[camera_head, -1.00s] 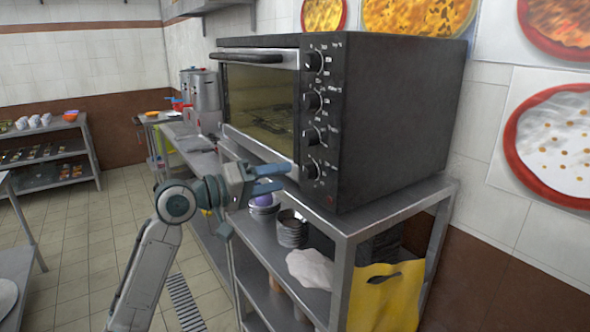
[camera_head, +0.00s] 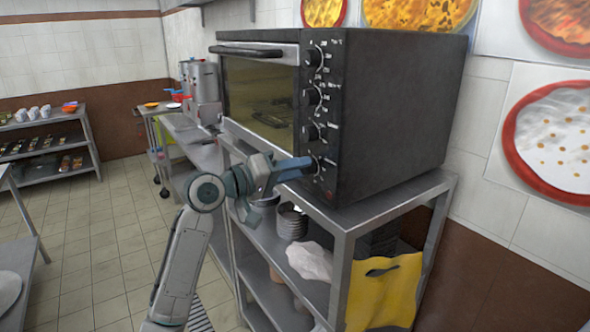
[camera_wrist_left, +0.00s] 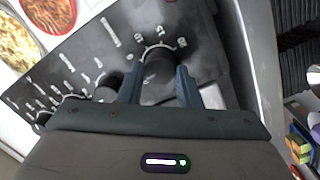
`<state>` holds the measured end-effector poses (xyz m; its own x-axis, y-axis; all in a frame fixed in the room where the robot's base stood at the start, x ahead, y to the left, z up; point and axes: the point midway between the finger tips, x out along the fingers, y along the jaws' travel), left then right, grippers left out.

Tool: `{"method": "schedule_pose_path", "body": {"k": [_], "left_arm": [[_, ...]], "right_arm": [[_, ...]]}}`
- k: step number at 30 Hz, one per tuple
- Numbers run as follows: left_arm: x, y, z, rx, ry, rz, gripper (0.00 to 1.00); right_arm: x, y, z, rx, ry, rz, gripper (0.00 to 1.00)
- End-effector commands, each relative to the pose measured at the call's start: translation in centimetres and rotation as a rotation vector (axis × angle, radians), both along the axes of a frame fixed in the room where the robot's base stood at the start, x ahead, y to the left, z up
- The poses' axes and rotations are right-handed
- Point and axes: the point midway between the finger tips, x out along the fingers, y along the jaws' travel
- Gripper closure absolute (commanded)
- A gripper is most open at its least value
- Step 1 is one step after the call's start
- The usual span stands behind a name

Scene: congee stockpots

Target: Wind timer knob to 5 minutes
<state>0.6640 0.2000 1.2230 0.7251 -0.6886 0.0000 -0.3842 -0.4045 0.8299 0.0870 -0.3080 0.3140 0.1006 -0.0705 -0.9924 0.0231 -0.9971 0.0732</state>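The black oven (camera_head: 395,115) has a column of knobs on its front panel. The lowest knob, which I take as the timer knob, is mostly hidden by my left gripper (camera_head: 308,164) in the head view. In the left wrist view this dark round knob (camera_wrist_left: 159,66) sits between the two blue fingers of my left gripper (camera_wrist_left: 161,72), one on each side. The fingers are apart and straddle the knob; firm contact cannot be made out. Printed marks ring the knob, but its pointer setting is not readable. My right gripper is not in view.
Wall pictures hang behind. Tiled floor (camera_head: 105,235) is open at left.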

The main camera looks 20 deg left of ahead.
Motion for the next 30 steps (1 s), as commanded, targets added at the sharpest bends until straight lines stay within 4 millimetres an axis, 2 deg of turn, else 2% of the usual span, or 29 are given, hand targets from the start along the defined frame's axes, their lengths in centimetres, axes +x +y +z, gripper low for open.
{"method": "schedule_pose_path", "body": {"k": [14,30], "left_arm": [[0.0,0.0,-0.1,0.071,-0.056,0.000,0.92],[-0.1,-0.1,0.1,0.400,-0.312,-0.001,0.92]], "right_arm": [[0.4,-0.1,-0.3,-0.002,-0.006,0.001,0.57],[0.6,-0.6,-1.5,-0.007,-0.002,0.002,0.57]]}}
